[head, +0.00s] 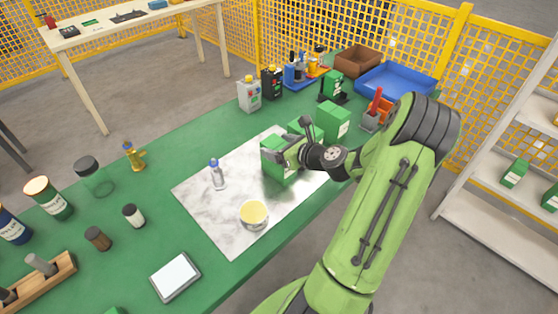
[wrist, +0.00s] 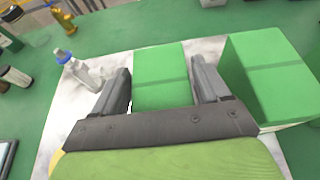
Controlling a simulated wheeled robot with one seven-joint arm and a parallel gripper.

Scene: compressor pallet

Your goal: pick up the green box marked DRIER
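Several green boxes are near my gripper, and I cannot read DRIER on any of them. In the head view one green box (head: 273,163) stands on the marble-look sheet, partly covered by my gripper (head: 285,150). In the wrist view a green box (wrist: 161,78) lies between the two fingers of my gripper (wrist: 160,66). The fingers are apart, with narrow gaps showing beside the box, so my gripper looks open around or just above it. A second green box (wrist: 265,65) stands close to the right finger. Another green box (head: 333,120) stands farther back in the head view.
A clear bottle with a blue cap (head: 217,174) and a round yellow-topped tin (head: 254,213) stand on the sheet (head: 205,205). A grey jug (head: 249,94), a blue tray (head: 395,78) and an orange holder (head: 376,112) stand farther back. The sheet's left part is mostly clear.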

